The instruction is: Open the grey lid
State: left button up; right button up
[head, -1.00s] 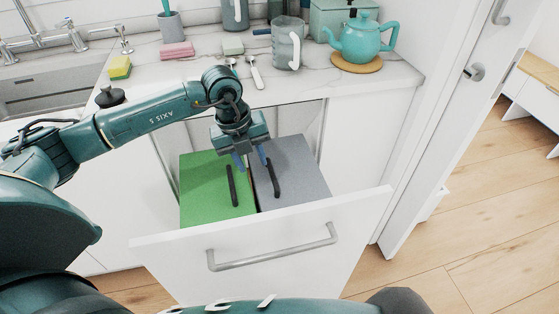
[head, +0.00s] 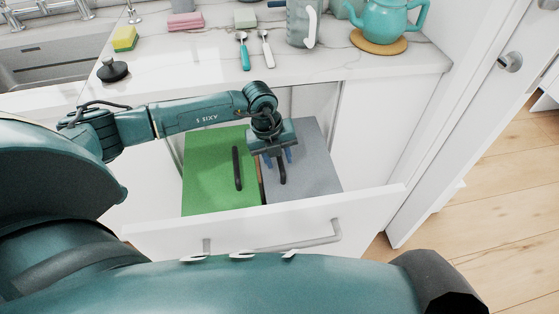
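The grey lid (head: 312,165) lies flat and closed in the pulled-out white drawer (head: 370,207), with a black bar handle (head: 282,174) on top. The green lid (head: 211,180) lies beside it on the left, with its own black handle (head: 237,168). My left gripper (head: 279,158) points down over the left part of the grey lid. Its blue fingers are apart, one on each side of the far end of the grey lid's handle. Whether they touch the handle I cannot tell. My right gripper is out of view.
The drawer front with its bar handle (head: 310,242) stands nearest me. The counter behind holds a teal teapot (head: 392,20) on a round mat, two spoons (head: 266,49), a sponge (head: 125,38) and a black stopper (head: 112,70). A white door is at right.

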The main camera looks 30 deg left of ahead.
pick_arm(q)
jog(key=shift+w+d+f, duration=0.1)
jog(key=shift+w+f, duration=0.05)
jog(key=shift+f, duration=0.75)
jog(key=shift+c, duration=0.2)
grip_shut()
